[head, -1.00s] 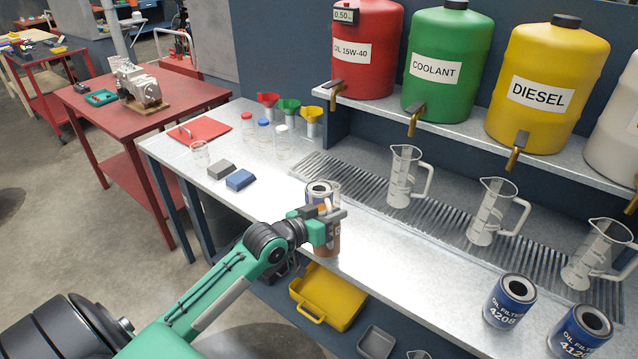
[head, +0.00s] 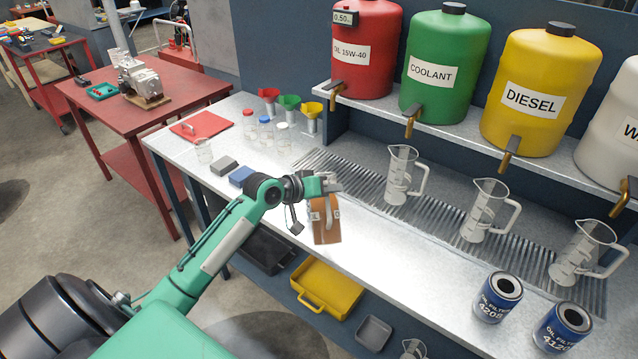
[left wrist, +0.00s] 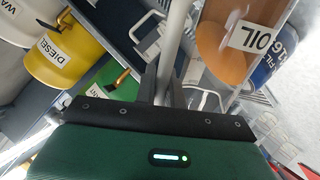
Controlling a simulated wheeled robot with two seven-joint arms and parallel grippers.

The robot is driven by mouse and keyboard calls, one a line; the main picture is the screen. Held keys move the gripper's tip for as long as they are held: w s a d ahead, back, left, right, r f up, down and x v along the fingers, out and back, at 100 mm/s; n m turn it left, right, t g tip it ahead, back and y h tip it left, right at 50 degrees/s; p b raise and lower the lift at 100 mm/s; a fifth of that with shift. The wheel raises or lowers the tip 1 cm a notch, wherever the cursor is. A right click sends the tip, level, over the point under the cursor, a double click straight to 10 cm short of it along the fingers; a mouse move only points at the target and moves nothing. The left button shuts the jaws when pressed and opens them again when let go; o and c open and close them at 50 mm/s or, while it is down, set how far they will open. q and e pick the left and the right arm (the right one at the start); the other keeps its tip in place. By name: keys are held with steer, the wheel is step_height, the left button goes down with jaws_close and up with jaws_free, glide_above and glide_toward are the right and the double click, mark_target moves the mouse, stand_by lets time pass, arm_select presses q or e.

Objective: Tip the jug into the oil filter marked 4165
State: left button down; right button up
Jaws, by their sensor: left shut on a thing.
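My left gripper (head: 326,184) is shut on the handle of a clear jug (head: 326,222) that holds brown oil. The jug is at the middle of the bench, in front of the gripper. In the left wrist view the jug (left wrist: 222,50) carries an OIL label, and its pale handle runs between the fingers (left wrist: 163,85). A blue and white oil filter (left wrist: 283,42) shows behind the jug there, its marking only partly readable. In the head view that filter is hidden behind my gripper and the jug. My right gripper is not in view.
Oil filters 4208 (head: 497,297) and 4120 (head: 562,330) stand at the bench's front right. Empty measuring jugs (head: 401,176) stand on the grate. A blue block (head: 241,176) lies left of my gripper. A yellow tray (head: 326,287) is below the bench edge.

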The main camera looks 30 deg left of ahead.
mark_target(329, 174)
arm_select(q)
steer(key=shift+w+a, duration=0.1)
steer(key=shift+w, duration=0.05)
stand_by(0.3)
steer(key=shift+w+r+n+g+p, duration=0.1)
steer(key=shift+n+g+p, duration=0.2)
steer(key=shift+w+a+r+h, duration=0.15)
steer(key=shift+a+r+h, duration=0.05)
steer(key=shift+h, duration=0.1)
steer(key=shift+w+a+r+n+g+p, duration=0.1)
steer(key=shift+w+r+n+g+p, duration=0.15)
steer(key=shift+n+p, duration=0.2)
stand_by(0.3)
steer(key=shift+a+r+g, duration=0.1)
steer(key=shift+g, duration=0.15)
steer(key=shift+w+a+r+p, duration=0.1)
steer(key=shift+r+p, duration=0.1)
steer(key=shift+p, duration=0.2)
stand_by(0.8)
steer(key=shift+w+a+r+n+h, duration=0.1)
steer(key=shift+r+n+h, duration=0.05)
steer(key=shift+n+h, duration=0.15)
stand_by(0.7)
steer(key=shift+w+a+r+g, duration=0.1)
steer(key=shift+g, duration=0.2)
stand_by(0.8)
steer(key=shift+w+a+r+p, duration=0.1)
steer(key=shift+r+p, duration=0.05)
steer(key=shift+p, duration=0.2)
stand_by(0.9)
